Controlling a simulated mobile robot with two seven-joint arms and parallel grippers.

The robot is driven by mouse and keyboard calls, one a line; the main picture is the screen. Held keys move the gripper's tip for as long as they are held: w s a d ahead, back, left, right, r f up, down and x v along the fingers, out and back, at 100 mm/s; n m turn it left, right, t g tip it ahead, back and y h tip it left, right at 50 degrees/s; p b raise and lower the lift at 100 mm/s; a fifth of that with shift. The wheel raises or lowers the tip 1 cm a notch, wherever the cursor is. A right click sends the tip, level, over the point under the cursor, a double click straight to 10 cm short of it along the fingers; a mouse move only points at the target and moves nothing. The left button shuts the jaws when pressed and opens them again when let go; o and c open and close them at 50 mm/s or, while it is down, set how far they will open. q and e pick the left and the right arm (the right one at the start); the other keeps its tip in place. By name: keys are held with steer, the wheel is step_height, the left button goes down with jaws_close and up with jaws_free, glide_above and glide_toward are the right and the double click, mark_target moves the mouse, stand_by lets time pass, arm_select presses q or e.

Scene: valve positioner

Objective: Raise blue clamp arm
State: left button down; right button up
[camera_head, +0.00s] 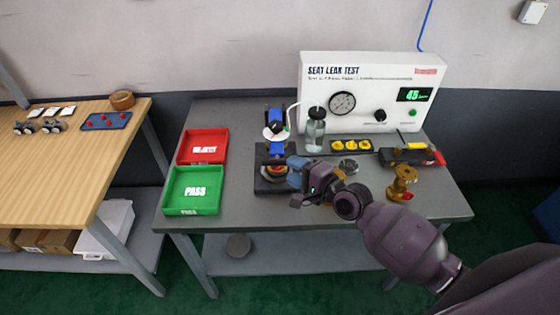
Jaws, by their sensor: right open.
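The blue clamp arm (277,148) is on a fixture with a dark base (264,185) near the middle of the grey bench. A white round piece (270,132) crosses the blue parts, and another blue part shows above it. A brass-coloured piece sits low in the fixture, partly hidden by my gripper. My right gripper (291,172) reaches in from the right, with its fingers close to the right side of the fixture. It is open; whether it touches the clamp arm cannot be told. My left gripper is out of view.
A red REJECT tray (203,146) and a green PASS tray (193,191) lie left of the fixture. A clear bottle (315,128) stands close behind it, before the SEAT LEAK TEST panel (375,72). A brass valve (402,182) stands right of my arm.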

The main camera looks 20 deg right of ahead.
mark_target(280, 163)
steer(key=shift+x, duration=2.65)
steer(key=shift+f, duration=0.15)
jaws_close()
